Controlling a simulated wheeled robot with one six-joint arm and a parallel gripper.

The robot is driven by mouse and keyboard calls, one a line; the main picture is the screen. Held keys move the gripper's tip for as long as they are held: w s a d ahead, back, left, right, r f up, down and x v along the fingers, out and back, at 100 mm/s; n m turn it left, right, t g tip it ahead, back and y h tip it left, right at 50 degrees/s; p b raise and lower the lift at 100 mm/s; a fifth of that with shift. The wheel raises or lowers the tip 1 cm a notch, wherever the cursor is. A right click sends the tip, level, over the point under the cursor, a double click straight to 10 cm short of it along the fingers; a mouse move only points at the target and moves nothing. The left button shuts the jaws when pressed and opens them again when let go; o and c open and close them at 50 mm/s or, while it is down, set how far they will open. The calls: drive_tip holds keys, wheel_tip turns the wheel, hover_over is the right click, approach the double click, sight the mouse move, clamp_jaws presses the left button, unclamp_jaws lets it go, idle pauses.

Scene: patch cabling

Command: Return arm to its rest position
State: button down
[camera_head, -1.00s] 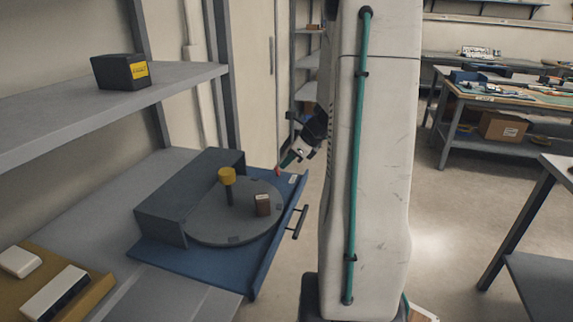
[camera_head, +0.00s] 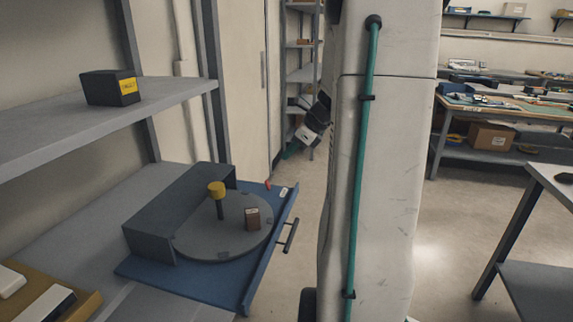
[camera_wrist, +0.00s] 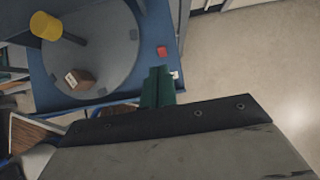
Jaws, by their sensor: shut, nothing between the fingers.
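My gripper (camera_head: 290,153) shows in the head view left of my large white arm link, raised beyond the blue tray. In the wrist view its green fingers (camera_wrist: 157,88) are together and hold nothing. Below them lies the blue tray (camera_wrist: 112,96) with a grey round disc (camera_head: 190,243). A yellow-topped post (camera_head: 217,190) and a small brown block (camera_head: 252,218) stand on the disc. A small red piece (camera_wrist: 162,51) lies on the tray beside the disc. My arm link hides part of the middle of the head view.
A grey shelf (camera_head: 60,130) with a black box (camera_head: 110,88) is above the tray at left. The tray's handle (camera_head: 290,236) sticks out to the right. A workbench (camera_head: 510,108) and a grey table (camera_head: 520,215) stand at right. Bare floor lies between.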

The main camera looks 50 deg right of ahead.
drive_tip(key=shift+s+d+r, duration=0.15)
drive_tip(key=shift+s+r, duration=0.2)
drive_tip(key=shift+r, duration=0.3)
drive_tip(key=s+a+n+g+h, duration=0.1)
drive_tip(key=s+a+n, duration=0.4)
drive_tip(key=a+n, duration=0.5)
drive_tip(key=s+a+r+n+g+h, duration=0.1)
drive_tip(key=s+a+n+g, duration=0.1)
drive_tip(key=s+a+n, duration=0.4)
drive_tip(key=s+a+r+n+g, duration=0.1)
drive_tip(key=s+a+n, duration=0.5)
drive_tip(key=a+n, duration=0.9)
drive_tip(key=a+g, duration=0.1)
drive_tip(key=a, duration=0.3)
drive_tip(key=shift+a+r+n+h, duration=0.25)
drive_tip(key=shift+a+n+h, duration=0.05)
drive_tip(key=shift+a+h, duration=0.1)
drive_tip(key=shift+d, duration=0.2)
